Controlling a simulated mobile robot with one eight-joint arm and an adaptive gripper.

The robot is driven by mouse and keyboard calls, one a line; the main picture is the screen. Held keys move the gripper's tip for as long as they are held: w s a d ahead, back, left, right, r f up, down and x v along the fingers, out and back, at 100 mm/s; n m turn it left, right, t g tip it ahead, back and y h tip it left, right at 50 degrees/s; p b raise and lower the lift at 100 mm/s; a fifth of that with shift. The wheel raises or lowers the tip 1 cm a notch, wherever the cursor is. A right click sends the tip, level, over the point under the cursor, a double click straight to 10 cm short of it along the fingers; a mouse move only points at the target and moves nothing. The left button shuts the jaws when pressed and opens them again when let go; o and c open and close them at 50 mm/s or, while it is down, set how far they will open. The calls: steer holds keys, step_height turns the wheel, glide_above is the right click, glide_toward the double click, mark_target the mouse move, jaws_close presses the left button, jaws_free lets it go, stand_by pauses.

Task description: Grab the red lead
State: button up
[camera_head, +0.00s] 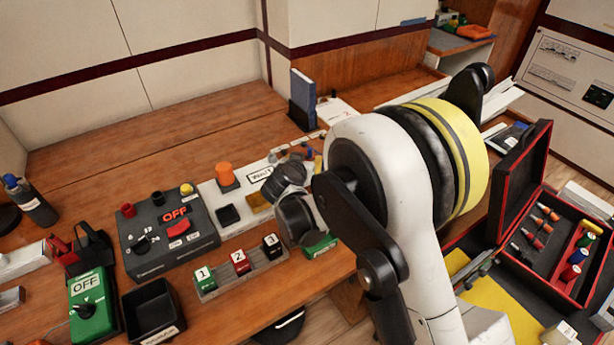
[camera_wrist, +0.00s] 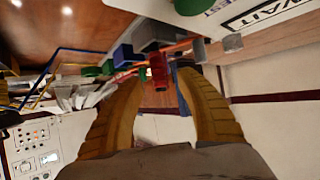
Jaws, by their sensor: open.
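In the wrist view, a small red plug-like piece (camera_wrist: 157,72), which looks like the red lead's end, shows between the fingertips of my gripper (camera_wrist: 160,84). An orange-red strand (camera_wrist: 180,46) runs beside it. The two tan fingers stand apart, one on each side of the red piece; whether either touches it I cannot tell. In the head view my arm covers the fingertips and the red lead, above the right end of the bench panel.
Blue (camera_wrist: 123,55) and green parts sit close to the fingers. In the head view are a switch box (camera_head: 170,232), a numbered block rack (camera_head: 240,268), a black bin (camera_head: 152,312) and a blue binder (camera_head: 303,98). A red-lined toolbox (camera_head: 524,182) stands at right. The bench's back left is clear.

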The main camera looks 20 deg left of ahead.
steer(key=shift+w+f, duration=0.2)
steer(key=shift+w, duration=0.2)
steer(key=shift+c, duration=0.6)
jaws_close()
steer(key=shift+r, duration=0.1)
